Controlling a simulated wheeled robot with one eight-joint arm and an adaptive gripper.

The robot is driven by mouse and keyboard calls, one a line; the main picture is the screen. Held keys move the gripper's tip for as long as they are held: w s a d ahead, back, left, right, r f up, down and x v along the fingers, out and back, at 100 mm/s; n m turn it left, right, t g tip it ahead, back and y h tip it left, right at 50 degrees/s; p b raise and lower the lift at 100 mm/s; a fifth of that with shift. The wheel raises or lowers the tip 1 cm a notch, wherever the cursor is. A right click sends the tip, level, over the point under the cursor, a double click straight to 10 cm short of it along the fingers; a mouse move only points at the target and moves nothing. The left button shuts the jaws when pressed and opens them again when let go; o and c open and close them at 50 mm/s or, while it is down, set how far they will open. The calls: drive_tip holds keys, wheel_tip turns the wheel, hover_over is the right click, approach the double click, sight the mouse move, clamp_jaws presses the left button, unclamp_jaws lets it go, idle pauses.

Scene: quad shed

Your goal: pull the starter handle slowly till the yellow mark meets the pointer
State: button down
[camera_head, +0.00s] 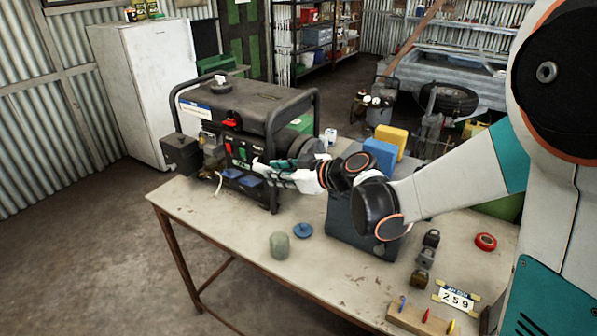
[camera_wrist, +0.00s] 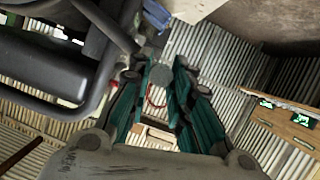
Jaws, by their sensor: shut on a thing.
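The generator (camera_head: 262,103) stands on the bench, a black-framed machine with red and green parts on its front panel. My gripper (camera_head: 262,166) reaches in from the right, its fingers at the generator's front. In the wrist view my gripper (camera_wrist: 165,70) has its teal fingers closed around the starter handle (camera_wrist: 159,76), of which a small grey rounded part shows between the tips. In the head view the fingers hide the handle. The generator's dark frame (camera_wrist: 55,65) fills the wrist view's upper left. I cannot make out the yellow mark, the pointer or the cord.
The bench (camera_head: 245,245) holds a green-grey rounded object (camera_head: 280,245), a blue disc (camera_head: 303,230), a dark box (camera_head: 350,225), padlocks (camera_head: 425,257), red tape (camera_head: 486,242) and a wooden block with coloured pegs (camera_head: 420,318). Blue and yellow blocks (camera_head: 391,140) stand behind my wrist. The bench's front left is clear.

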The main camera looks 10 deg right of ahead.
drive_tip(key=shift+w+d+f, duration=0.2)
drive_tip(key=shift+w, duration=0.05)
drive_tip(key=c, duration=1.4)
unclamp_jaws()
drive_tip(key=shift+o, duration=0.2)
drive_tip(key=v, duration=1.2)
drive_tip(key=s+d+f+m+h, duration=0.1)
drive_tip(key=s+d+m+h, duration=0.2)
drive_tip(key=s, duration=0.4)
drive_tip(key=s+d+f+m+g+h, duration=0.1)
drive_tip(key=s+d+m+h, duration=0.2)
drive_tip(key=s+m, duration=0.2)
drive_tip(key=s+d+f+m+g+h, duration=0.1)
drive_tip(key=s+d+m+h, duration=0.2)
drive_tip(key=s, duration=0.7)
drive_tip(key=shift+f+m+h, duration=0.25)
drive_tip(key=shift+m+h, duration=0.25)
